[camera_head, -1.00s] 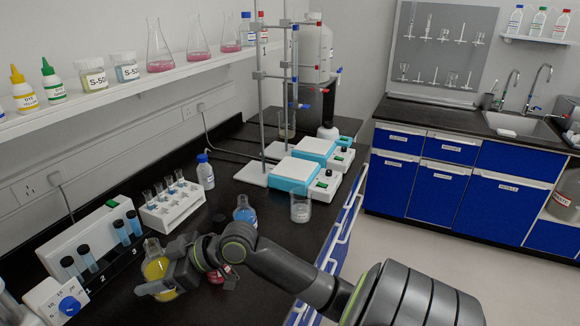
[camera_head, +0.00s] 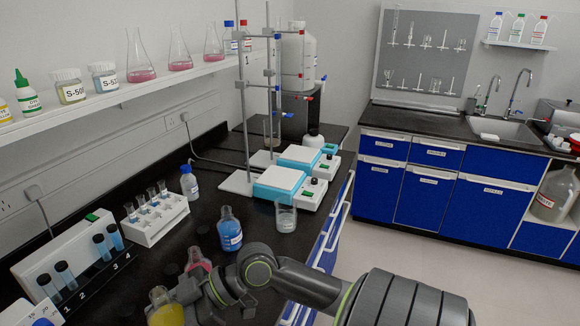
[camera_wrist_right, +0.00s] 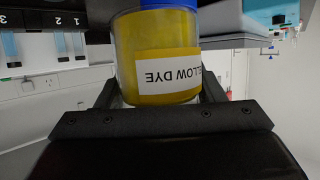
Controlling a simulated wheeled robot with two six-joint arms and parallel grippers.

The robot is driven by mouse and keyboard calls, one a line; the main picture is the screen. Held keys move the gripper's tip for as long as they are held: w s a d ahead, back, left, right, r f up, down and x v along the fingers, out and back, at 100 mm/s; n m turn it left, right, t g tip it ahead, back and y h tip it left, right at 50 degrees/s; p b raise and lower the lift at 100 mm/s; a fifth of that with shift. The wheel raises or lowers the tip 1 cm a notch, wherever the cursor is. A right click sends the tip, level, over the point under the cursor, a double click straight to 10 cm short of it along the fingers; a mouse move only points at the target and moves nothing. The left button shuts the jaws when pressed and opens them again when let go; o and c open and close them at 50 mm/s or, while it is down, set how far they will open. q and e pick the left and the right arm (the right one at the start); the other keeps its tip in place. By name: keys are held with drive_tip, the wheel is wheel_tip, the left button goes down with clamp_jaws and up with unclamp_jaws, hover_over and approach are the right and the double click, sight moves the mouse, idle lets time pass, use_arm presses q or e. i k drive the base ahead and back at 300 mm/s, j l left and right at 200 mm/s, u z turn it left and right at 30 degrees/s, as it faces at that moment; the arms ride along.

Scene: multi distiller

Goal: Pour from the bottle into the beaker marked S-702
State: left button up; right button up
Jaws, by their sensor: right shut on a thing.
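My right gripper (camera_head: 182,304) is shut on a yellow-filled bottle (camera_head: 166,312) at the bottom of the head view. In the right wrist view the bottle (camera_wrist_right: 155,35) sits between the fingers, its label "YELLOW DYE" upside down in the picture. A blue patch shows at its top edge there. A clear beaker (camera_head: 285,217) stands on the black bench, right of a blue-filled bottle (camera_head: 229,229); I cannot read a mark on it. No S-702 marking is legible. My left gripper is not in view.
A red-filled vessel (camera_head: 198,262) stands just beyond my right gripper. Behind are a white tube rack (camera_head: 157,220), a small white bottle (camera_head: 189,183) and hotplates (camera_head: 279,182) with stands. A numbered vial holder (camera_head: 92,278) is at left. Bare bench lies around the red vessel.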

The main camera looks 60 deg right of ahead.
sight(285, 207)
drive_tip(key=k+l+z, duration=0.1)
drive_tip(key=l, duration=0.65)
drive_tip(key=k+l+z, duration=0.15)
drive_tip(key=l, duration=0.65)
drive_tip(key=i+l, duration=0.1)
drive_tip(key=l, duration=0.25)
drive_tip(key=i+l+z, duration=0.15)
drive_tip(key=l, duration=0.2)
drive_tip(key=j, duration=0.2)
drive_tip(key=i, duration=0.05)
